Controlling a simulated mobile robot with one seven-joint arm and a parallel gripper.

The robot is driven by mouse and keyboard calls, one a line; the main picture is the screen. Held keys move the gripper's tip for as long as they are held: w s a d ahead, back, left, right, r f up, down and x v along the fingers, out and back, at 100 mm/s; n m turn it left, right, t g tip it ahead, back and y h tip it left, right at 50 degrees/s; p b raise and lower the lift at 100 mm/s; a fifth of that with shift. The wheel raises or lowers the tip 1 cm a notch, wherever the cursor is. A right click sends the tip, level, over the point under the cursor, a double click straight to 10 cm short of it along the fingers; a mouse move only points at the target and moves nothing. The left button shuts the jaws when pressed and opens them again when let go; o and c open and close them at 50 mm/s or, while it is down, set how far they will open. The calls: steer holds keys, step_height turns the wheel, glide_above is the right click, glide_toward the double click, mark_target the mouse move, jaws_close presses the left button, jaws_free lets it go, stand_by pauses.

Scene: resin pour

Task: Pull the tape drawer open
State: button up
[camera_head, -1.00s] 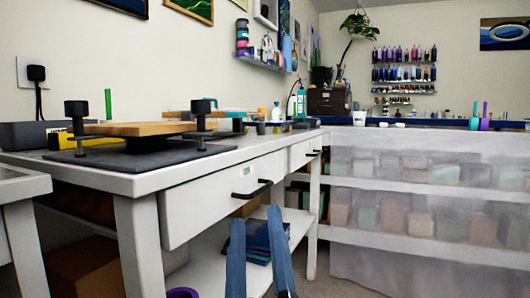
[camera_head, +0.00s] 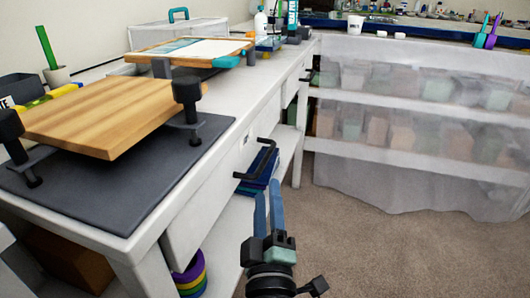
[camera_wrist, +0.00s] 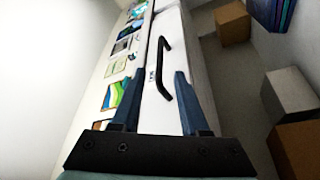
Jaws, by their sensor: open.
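The near white bench drawer (camera_head: 203,212) has a black bar handle (camera_head: 258,168) and appears shut. A small label on its front is too small to read, so I cannot confirm it is the tape drawer. My gripper (camera_head: 268,190) is open and empty, just in front of and below the handle in the head view. In the wrist view the handle (camera_wrist: 163,72) shows ahead, between the two blue fingers of my gripper (camera_wrist: 159,76), with the white drawer front (camera_wrist: 153,118) behind. The fingers do not appear to touch the handle.
A wooden board (camera_head: 100,115) on a dark mat (camera_head: 125,205) is on the bench top. A second drawer handle (camera_head: 306,76) is farther along. Coloured rolls (camera_head: 190,278) sit on the lower shelf. Curtained shelving (camera_head: 400,180) stands at right; carpet (camera_head: 370,245) before it is clear.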

mark_target(265, 158)
steer(key=x, duration=0.9)
steer(key=shift+w+b, duration=0.25)
steer(key=shift+b, duration=0.15)
steer(key=shift+r, duration=0.1)
steer(key=shift+c, duration=0.2)
jaws_close()
stand_by(0.7)
